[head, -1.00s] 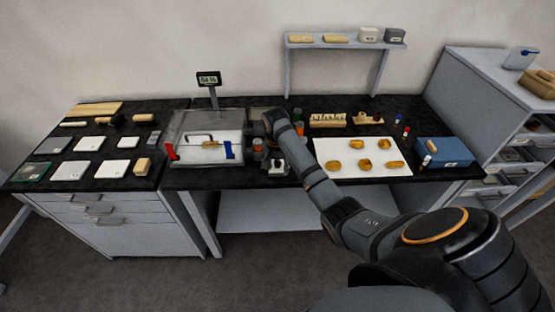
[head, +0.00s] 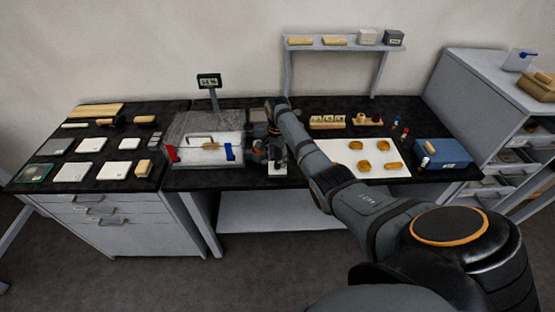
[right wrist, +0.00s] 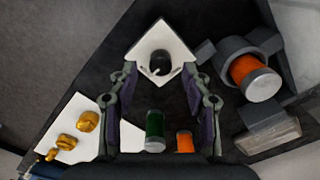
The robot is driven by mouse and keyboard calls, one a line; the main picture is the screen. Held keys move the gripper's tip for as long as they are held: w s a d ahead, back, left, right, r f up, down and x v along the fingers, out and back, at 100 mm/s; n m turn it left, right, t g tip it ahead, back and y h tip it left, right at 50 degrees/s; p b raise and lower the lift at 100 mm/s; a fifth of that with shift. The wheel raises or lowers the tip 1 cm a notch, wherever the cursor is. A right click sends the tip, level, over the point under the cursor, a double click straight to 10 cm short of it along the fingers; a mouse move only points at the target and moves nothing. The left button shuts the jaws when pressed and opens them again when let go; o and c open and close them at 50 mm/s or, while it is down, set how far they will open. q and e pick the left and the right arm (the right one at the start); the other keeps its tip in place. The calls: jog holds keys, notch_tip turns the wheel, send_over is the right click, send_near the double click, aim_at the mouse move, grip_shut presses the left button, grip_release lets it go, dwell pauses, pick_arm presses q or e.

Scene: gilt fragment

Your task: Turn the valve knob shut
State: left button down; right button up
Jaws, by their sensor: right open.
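A dark round knob (right wrist: 160,62) stands on a white square plate in the right wrist view. I take it to be the valve knob; a light mark shows near its edge. In the head view the white base (head: 277,169) sits near the front edge of the dark bench, with my right gripper (head: 272,150) just above and behind it. In the right wrist view my right gripper (right wrist: 161,82) is open, its two fingers on either side of the knob, with gaps showing between. I cannot tell how far above it they are. My left gripper is not in view.
A clear-walled box (head: 205,135) with red and blue handles stands left of the gripper. An orange cylinder (right wrist: 250,75) in a grey holder is right of the knob. A green bottle (right wrist: 155,130) and a small orange jar (right wrist: 184,141) stand nearby. A white mat (head: 345,150) holds gilt pieces.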

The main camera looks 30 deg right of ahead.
jog(key=shift+f, duration=1)
grip_shut()
jog(key=n+p, duration=0.2)
jog(key=n, duration=0.1)
jog(key=shift+r, duration=0.15)
jog(key=n+p, duration=0.1)
jog(key=n, duration=0.3)
jog(key=shift+n, duration=0.3)
jog(key=n+p, duration=0.1)
jog(key=n, duration=0.9)
jog(key=shift+p, duration=0.3)
